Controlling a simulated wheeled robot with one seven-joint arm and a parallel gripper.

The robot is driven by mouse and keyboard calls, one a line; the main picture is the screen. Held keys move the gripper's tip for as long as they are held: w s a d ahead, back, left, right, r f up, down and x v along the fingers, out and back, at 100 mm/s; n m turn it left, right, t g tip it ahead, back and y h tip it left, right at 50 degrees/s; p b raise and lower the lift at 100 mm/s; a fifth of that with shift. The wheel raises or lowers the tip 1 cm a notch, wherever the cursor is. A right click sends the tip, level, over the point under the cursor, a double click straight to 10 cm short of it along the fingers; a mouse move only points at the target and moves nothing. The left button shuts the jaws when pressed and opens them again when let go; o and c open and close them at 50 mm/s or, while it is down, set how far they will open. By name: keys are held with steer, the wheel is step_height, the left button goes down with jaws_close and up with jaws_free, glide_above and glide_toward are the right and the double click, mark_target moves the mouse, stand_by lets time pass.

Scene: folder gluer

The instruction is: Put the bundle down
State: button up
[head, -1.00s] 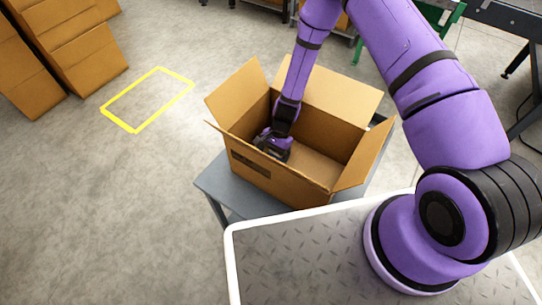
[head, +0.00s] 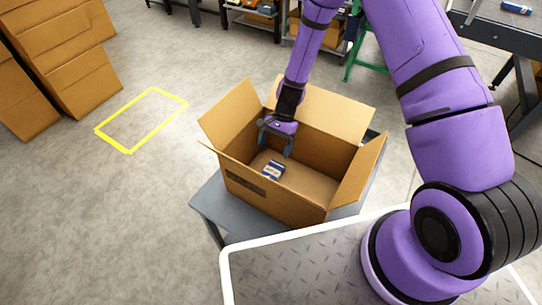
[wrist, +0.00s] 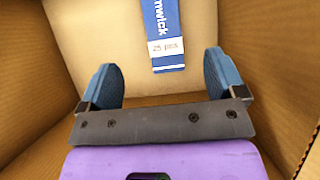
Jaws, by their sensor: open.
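The bundle (head: 273,169) is a small blue and white pack lying on the floor of the open cardboard box (head: 262,190). In the wrist view the bundle (wrist: 163,35) shows blue with white lettering and a "25 pcs" label; its far end is cut off by the frame edge. My gripper (head: 275,146) is inside the box, above and behind the bundle. In the wrist view the gripper's two blue fingers (wrist: 163,84) are wide apart with nothing between them. The bundle lies beyond the fingertips, apart from them.
The box stands with its flaps open on a small grey table (head: 205,205). A yellow outlined rectangle (head: 128,151) marks the floor at left. Stacked brown cartons (head: 65,60) stand at the far left. Shelving (head: 250,20) and a dark bench (head: 500,35) are at the back.

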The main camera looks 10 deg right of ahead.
steer(key=shift+w+d+r, duration=0.15)
steer(key=shift+r, duration=0.25)
steer(key=shift+r, duration=0.1)
steer(key=s+d+r+n+t+h, duration=0.1)
steer(key=d+r+n+t, duration=0.15)
steer(key=r, duration=1.25)
steer(key=s+d+r+n+t+h, duration=0.15)
steer(key=d+r, duration=0.25)
steer(key=r, duration=1.1)
steer(key=s+d+r+n+t+h, duration=0.1)
steer(key=s+d+r, duration=0.3)
steer(key=s+r, duration=0.5)
steer(key=s+d+r+n+t, duration=0.4)
steer(key=s+r, duration=0.4)
steer(key=s, duration=0.5)
steer(key=shift+s+d+r+h, duration=0.3)
steer(key=shift+d+r+h, duration=0.1)
steer(key=shift+d, duration=0.15)
